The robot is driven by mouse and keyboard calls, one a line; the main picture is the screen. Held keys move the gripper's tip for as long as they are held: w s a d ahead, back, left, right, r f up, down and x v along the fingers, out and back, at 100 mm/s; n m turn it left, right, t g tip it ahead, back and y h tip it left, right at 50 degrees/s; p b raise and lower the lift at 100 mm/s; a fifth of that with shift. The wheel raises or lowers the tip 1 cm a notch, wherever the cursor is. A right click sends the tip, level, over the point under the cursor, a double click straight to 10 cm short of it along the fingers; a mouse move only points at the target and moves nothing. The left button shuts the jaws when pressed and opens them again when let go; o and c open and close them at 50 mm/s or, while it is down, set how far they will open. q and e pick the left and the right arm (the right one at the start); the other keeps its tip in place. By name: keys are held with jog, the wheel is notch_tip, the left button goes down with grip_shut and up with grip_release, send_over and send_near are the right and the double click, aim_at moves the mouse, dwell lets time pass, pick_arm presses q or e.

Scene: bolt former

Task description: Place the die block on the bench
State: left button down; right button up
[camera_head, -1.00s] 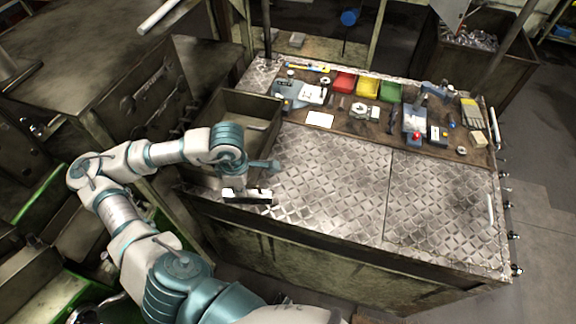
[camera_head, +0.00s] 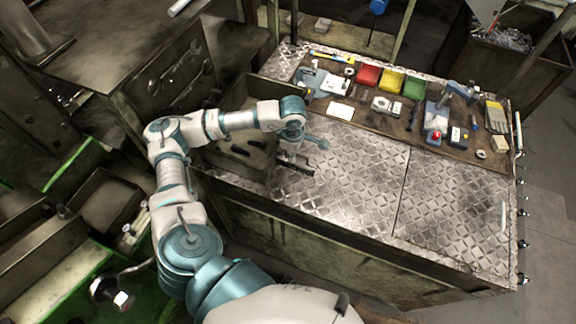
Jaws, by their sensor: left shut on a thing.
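The bench (camera_head: 345,190) has a diamond-plate metal top and fills the middle and right of the head view. My left gripper (camera_head: 294,165) is over the left part of the bench top, just right of an open box (camera_head: 222,161). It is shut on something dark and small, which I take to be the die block. The fingers and wrist hide most of it. I cannot tell whether it touches the plate or hangs just above it. My right gripper is not in view.
A brown mat with red (camera_head: 367,76), yellow (camera_head: 391,82) and green (camera_head: 414,87) bins and several tools lies along the bench's back. The open box holds dark pieces. The plate right of my gripper is clear. A scrap bin (camera_head: 508,62) stands at the back right.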

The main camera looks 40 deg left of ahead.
pick_arm(q)
jog(key=shift+w+a+f+p, duration=0.25)
jog(key=shift+w+f+p, duration=0.2)
jog(key=shift+w+f, duration=0.45)
jog(key=shift+w+a+f+p, duration=0.2)
jog(key=shift+w+f+p, duration=0.2)
jog(key=shift+w+f, duration=0.45)
jog(key=shift+s, duration=0.1)
jog(key=c, duration=1.2)
grip_release()
jog(key=shift+s+a+f, duration=0.1)
jog(key=shift+f, duration=0.05)
jog(key=shift+c, duration=0.2)
notch_tip(320, 180, up, 12)
jog(key=b, duration=0.1)
jog(key=shift+s, duration=0.4)
